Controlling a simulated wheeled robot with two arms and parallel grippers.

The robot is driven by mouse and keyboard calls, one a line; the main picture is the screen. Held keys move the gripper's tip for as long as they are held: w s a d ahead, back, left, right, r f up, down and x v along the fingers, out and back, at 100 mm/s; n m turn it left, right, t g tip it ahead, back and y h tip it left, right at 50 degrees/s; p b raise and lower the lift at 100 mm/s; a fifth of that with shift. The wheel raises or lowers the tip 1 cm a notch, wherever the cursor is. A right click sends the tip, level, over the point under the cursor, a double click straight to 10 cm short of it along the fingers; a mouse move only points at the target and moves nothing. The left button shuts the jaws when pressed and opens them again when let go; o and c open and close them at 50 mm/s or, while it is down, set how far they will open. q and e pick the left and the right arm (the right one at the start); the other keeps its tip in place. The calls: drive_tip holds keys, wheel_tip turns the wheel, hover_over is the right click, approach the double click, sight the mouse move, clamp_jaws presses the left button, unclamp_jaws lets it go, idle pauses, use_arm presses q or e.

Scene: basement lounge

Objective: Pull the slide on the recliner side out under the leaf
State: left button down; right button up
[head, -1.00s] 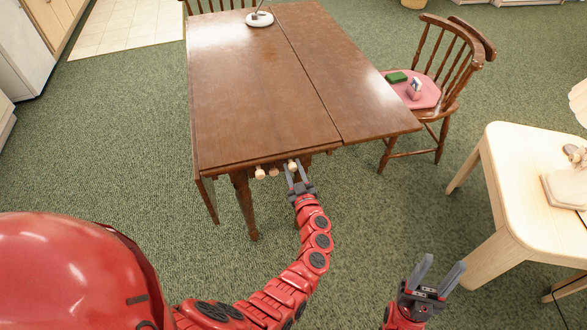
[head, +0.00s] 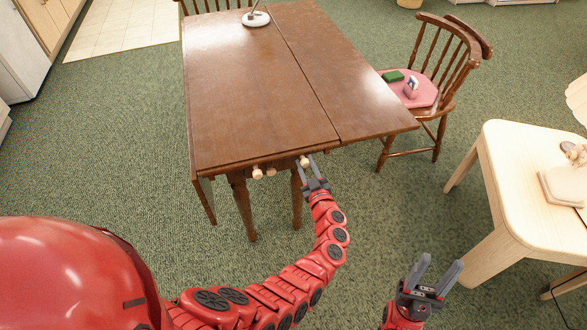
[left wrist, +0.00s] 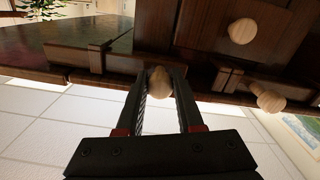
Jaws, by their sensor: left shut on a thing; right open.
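The brown wooden table (head: 245,80) has its right leaf (head: 345,75) raised level with the top. Pale round knobs show under its near end: a left knob (head: 257,173), a middle knob (head: 271,171) and the slide's knob (head: 304,162) farther right, near the leaf seam. My left gripper (head: 307,168) is shut on the slide's knob, which shows between the fingers in the left wrist view (left wrist: 158,87). Most of the slide is hidden under the top. The other two knobs also show upside down in that view. My right gripper (head: 438,272) is open and empty, low over the floor.
A pale wood table (head: 510,160) is at the right. A lamp base (head: 256,18) stands on the tabletop's far end. Green carpet (head: 375,215) is clear between the tables.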

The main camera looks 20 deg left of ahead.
use_arm(q)
drive_tip(key=w+d+b, duration=0.5)
drive_tip(key=d+b, duration=0.2)
drive_tip(key=d, duration=0.1)
drive_tip(key=shift+w+d, duration=0.35)
drive_tip(key=shift+r, duration=0.1)
drive_tip(key=c, duration=1)
unclamp_jaws()
drive_tip(key=shift+d, duration=0.1)
drive_tip(key=o, duration=0.5)
drive_tip(key=shift+w+d, duration=0.1)
drive_tip(key=shift+w, duration=0.05)
drive_tip(key=shift+c, duration=0.2)
